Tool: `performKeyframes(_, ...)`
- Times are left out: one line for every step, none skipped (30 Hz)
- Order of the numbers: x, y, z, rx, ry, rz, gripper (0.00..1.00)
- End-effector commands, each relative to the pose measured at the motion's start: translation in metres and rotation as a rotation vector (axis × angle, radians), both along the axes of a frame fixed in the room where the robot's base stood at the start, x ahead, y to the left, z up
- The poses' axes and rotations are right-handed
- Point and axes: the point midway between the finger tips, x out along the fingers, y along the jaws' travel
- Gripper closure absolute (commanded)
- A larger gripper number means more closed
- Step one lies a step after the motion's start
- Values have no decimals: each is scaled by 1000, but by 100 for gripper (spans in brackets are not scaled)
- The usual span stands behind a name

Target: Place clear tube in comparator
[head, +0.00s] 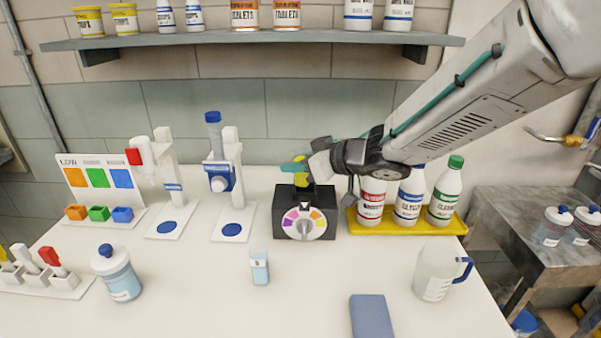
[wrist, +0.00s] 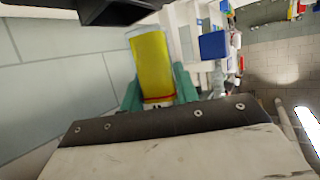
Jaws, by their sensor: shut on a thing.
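The comparator (head: 283,222) is a black box with a multicoloured wheel on its front, standing mid-table. My gripper (head: 298,168) is just above and behind its top, with teal fingers. It is shut on a tube with yellow contents (wrist: 152,68), which has a clear rim at one end and a red ring at the other. The tube also shows in the head view as a small yellow patch (head: 301,179) right above the comparator. Its lower end is hard to make out, so I cannot tell whether it touches the comparator. I see no separate colourless tube.
Two white stands (head: 232,180) (head: 172,190) are left of the comparator. A yellow tray (head: 405,227) with three bottles is close on the right. A small vial (head: 259,267), a jug (head: 435,273) and a blue book (head: 371,316) lie nearer. A shelf (head: 250,41) runs above.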

Motion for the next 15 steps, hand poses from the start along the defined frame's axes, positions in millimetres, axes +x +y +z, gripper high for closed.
performKeyframes(9,-1,-1,0,0,-1,97)
performKeyframes(13,-2,-1,1,1,0,97)
performKeyframes(18,-2,-2,1,1,1,97)
performKeyframes(20,-2,-2,2,1,1,97)
performKeyframes(21,-3,-2,1,0,1,97)
performKeyframes(23,-3,-2,1,0,1,97)
performKeyframes(24,-3,-5,1,1,1,97)
performKeyframes(24,-3,-8,1,3,1,97)
performKeyframes(24,-3,-14,-1,4,1,97)
performKeyframes(24,-3,-19,0,5,0,97)
performKeyframes(23,-4,-23,-1,4,0,97)
performKeyframes(24,-4,-29,0,5,0,97)
performKeyframes(24,-3,-32,0,4,1,96)
performKeyframes(23,-3,-35,0,4,1,100)
performKeyframes(23,-4,-38,-1,4,0,100)
